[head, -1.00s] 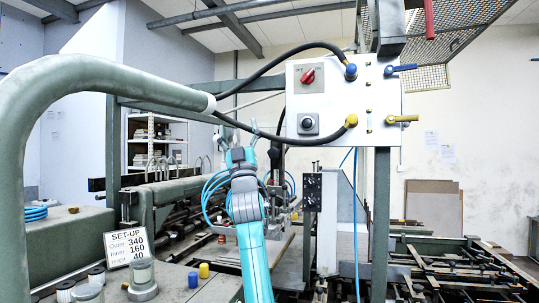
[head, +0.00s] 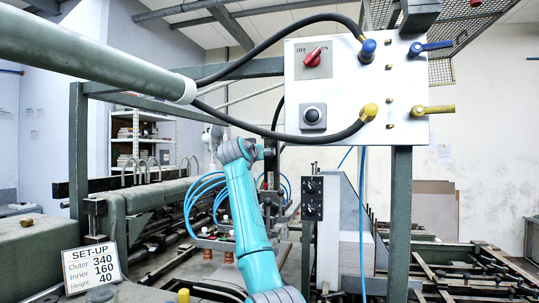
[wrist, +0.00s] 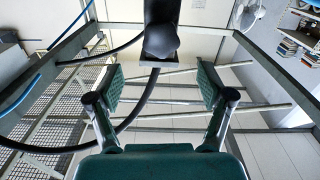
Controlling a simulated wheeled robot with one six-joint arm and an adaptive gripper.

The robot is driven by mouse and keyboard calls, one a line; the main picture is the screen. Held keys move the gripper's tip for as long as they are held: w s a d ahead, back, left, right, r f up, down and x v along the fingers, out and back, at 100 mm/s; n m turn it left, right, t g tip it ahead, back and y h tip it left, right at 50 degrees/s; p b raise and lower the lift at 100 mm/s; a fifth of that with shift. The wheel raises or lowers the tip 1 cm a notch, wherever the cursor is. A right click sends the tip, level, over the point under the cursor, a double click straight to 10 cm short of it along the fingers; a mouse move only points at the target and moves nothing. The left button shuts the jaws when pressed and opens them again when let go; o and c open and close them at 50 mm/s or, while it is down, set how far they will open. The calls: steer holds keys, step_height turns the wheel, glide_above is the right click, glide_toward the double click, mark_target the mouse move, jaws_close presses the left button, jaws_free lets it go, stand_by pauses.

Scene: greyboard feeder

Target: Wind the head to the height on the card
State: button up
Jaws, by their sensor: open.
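The set-up card (head: 92,268) stands at the lower left of the head view and reads Outer 340, Inner 160, Height 40. The feeder head, with blue hoses (head: 203,190) and reddish suckers (head: 228,257), shows behind my teal arm, over the bed. In the wrist view my gripper (wrist: 160,83) is open, its two green-padded fingers wide apart with nothing between the pads. A dark rounded knob (wrist: 161,41) on a black upright is ahead, centred between the fingers and apart from them. In the head view my fingers are hidden behind the wrist.
A white control panel (head: 350,90) with a red switch, black hoses and blue and yellow valve levers hangs on a green post (head: 400,210) at right. A thick green tube (head: 90,55) crosses the upper left. A dark switch box (head: 312,198) stands right of my arm.

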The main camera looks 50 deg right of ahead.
steer(key=shift+x, duration=4.4)
steer(key=shift+w, duration=0.1)
steer(key=c, duration=1.2)
